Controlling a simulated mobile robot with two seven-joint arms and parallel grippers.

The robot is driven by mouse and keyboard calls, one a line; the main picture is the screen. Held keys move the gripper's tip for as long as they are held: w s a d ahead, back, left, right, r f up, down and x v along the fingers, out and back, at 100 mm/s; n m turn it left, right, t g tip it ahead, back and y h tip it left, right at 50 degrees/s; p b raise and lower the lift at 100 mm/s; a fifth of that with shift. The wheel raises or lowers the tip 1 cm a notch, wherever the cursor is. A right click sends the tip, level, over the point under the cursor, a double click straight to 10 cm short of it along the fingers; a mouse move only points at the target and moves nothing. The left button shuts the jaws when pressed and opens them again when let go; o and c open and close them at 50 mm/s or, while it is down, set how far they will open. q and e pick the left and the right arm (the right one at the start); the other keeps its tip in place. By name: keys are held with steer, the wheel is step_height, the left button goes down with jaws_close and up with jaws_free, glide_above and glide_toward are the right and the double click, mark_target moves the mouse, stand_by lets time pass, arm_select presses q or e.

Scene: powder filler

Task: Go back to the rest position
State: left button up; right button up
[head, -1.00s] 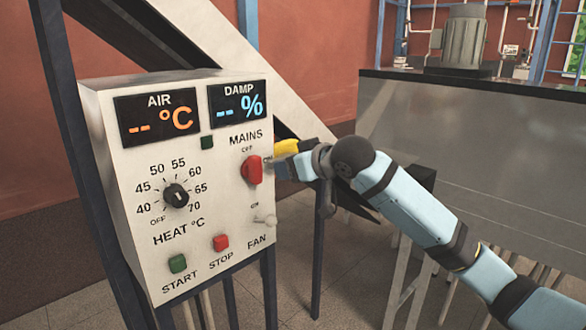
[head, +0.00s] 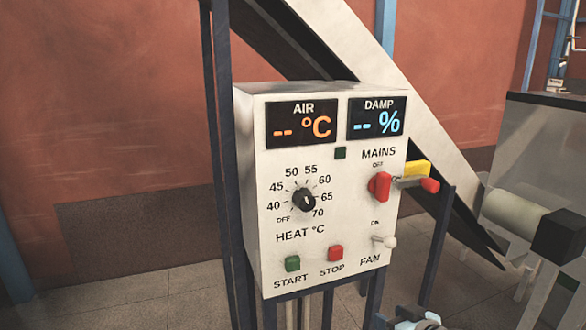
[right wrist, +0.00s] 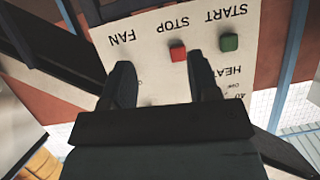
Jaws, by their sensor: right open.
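The white control panel (head: 262,255) stands in the middle of the head view. Its AIR display (head: 303,124) and DAMP display (head: 376,117) show dashes. The red MAINS knob (head: 380,186) has a grey rod with a red end (head: 429,185) beside it, in front of a yellow piece. The HEAT dial (head: 303,199), green START button (head: 292,264), red STOP button (head: 335,253) and FAN toggle (head: 384,242) show. My right gripper (right wrist: 162,78) is open and empty in the right wrist view, its fingers over the panel's lower part. In the head view only part of my right arm shows at the bottom edge.
A slanted grey chute (head: 395,90) runs behind the panel. Dark posts (head: 222,150) stand beside and under it. A pale cylinder with a black box (head: 560,235) and a grey tank (head: 550,130) are at the right. The floor at the left (head: 130,300) is clear.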

steer(key=s+a+f+h, duration=0.1)
steer(key=s+f, duration=1)
steer(key=s, duration=0.2)
steer(key=s+f+m+g+h, duration=0.1)
steer(key=s+f, duration=1)
steer(key=s, duration=0.3)
steer(key=shift+s+a+f, duration=0.25)
steer(key=shift+a+f, duration=0.05)
steer(key=shift+a, duration=0.1)
